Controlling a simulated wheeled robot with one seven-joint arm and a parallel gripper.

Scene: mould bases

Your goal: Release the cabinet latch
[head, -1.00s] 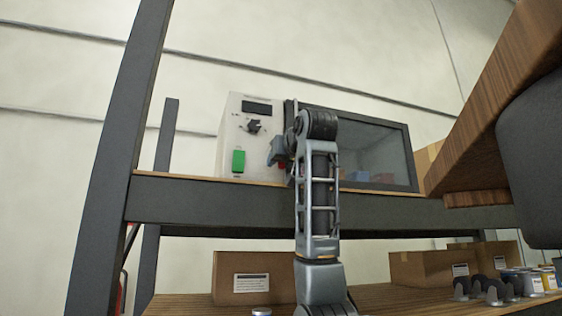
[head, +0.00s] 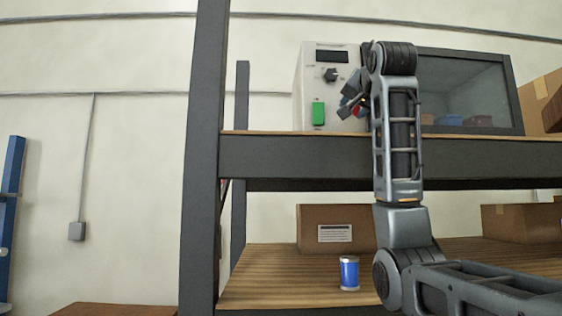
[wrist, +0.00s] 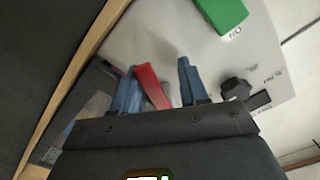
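The cabinet (head: 304,92) is a pale box on the upper shelf, with a dark-framed glass door (head: 470,92) on its right. A red latch handle (wrist: 150,86) stands out beside its control panel; only a little red (head: 357,112) shows in the head view. My gripper (wrist: 157,66) is open, its two blue fingers on either side of the red handle. The handle lies nearer the left finger in the wrist view, with a gap to the right one. I cannot tell whether it touches. My arm hides part of the cabinet front.
The panel carries a green switch (head: 318,112), a black knob (head: 330,75) and a dark display. A dark upright post (head: 205,150) stands left of the cabinet. The lower shelf holds a blue can (head: 349,273) and cardboard boxes (head: 330,222).

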